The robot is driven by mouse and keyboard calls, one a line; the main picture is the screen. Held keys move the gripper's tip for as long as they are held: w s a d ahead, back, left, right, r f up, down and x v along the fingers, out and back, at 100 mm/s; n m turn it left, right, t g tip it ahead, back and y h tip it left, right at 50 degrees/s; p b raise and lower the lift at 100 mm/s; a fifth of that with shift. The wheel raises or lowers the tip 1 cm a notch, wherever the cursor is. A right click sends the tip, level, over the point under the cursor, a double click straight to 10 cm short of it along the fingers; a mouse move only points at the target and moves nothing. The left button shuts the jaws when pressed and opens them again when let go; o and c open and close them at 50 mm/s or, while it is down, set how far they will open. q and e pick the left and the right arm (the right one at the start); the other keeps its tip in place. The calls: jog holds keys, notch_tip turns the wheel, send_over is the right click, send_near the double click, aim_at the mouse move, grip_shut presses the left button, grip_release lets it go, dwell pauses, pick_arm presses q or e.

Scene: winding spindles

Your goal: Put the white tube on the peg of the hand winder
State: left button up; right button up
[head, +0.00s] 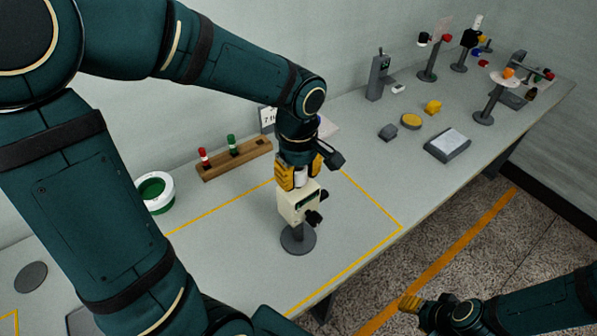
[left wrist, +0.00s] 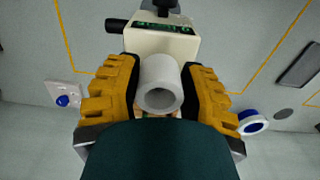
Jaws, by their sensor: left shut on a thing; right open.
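The white tube (left wrist: 160,88) is between the yellow-padded fingers of my left gripper (left wrist: 160,75), its hollow end facing the left wrist camera. In the head view my left gripper (head: 300,180) points down just above the hand winder (head: 298,206), and a bit of the white tube (head: 301,175) shows between its fingers. The winder has a cream box with a small display, black knobs and a round grey foot. The tube's far end is right at the winder's top; the peg is hidden, so I cannot tell whether the tube is around it. My right gripper (head: 410,303) is open and empty, off the table's front edge.
A wooden rack (head: 236,160) with a red and a green spool stands behind the winder. Several stands and small parts, including a grey scale-like box (head: 447,145), occupy the right end. The yellow-outlined area around the winder is clear.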

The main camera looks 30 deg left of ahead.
pick_arm(q)
jog(key=shift+f+b, duration=0.85)
jog(key=shift+f, duration=0.2)
jog(key=o, duration=0.8)
jog(key=shift+o, duration=0.2)
jog(key=shift+r, duration=0.1)
notch_tip(320, 180, up, 12)
jog(key=shift+f, duration=0.1)
